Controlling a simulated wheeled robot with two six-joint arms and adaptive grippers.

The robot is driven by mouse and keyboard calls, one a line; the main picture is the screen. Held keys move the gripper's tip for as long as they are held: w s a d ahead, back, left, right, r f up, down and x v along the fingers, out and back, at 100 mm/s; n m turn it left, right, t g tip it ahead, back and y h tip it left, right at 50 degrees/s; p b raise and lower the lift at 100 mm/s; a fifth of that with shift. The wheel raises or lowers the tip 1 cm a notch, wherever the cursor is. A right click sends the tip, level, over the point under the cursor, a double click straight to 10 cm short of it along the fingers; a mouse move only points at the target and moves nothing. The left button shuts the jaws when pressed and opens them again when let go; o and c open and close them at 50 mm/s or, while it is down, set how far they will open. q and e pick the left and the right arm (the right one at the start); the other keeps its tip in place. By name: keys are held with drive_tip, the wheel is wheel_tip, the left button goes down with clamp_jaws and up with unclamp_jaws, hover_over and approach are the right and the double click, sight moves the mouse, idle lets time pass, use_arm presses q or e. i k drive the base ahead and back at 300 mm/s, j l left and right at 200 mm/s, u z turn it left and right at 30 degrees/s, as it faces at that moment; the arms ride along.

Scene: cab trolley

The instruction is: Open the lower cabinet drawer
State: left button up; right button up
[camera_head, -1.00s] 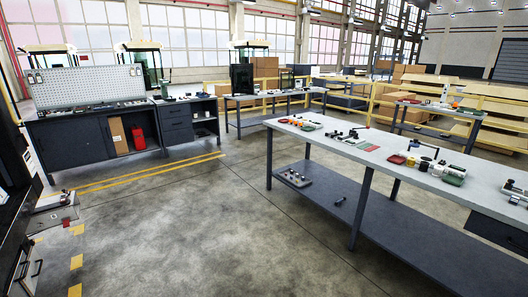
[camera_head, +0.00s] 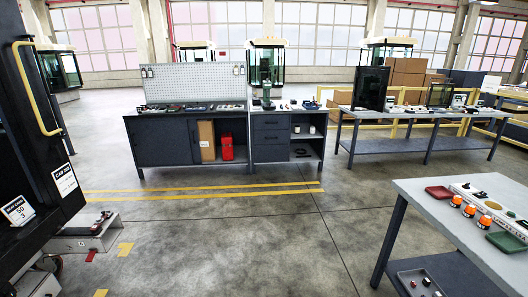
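A dark grey cabinet with drawers (camera_head: 271,137) stands across the floor, a little right of the middle of the head view. Its drawers are stacked on its left side and look shut. The lower drawer (camera_head: 271,154) is the deeper front at the bottom of the stack, under two shallower drawers. Open shelves (camera_head: 305,150) are on its right side. Neither of my grippers shows in the head view.
A workbench with a pegboard (camera_head: 160,143) adjoins the cabinet on the left. A dark machine with a yellow handle (camera_head: 40,95) stands close on the left. A table with small parts (camera_head: 420,205) stands at right. The floor between is clear, with yellow lines (camera_head: 200,190).

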sight(264, 137)
drive_tip(key=i+u, duration=0.3)
drive_tip(key=i, duration=2.9)
drive_tip(key=i+z, duration=0.1)
drive_tip(key=i, duration=0.95)
drive_tip(key=i+z, duration=0.1)
drive_tip(key=i, duration=0.9)
drive_tip(key=i+j+z, duration=0.1)
drive_tip(key=i, duration=0.95)
drive_tip(key=j, duration=0.1)
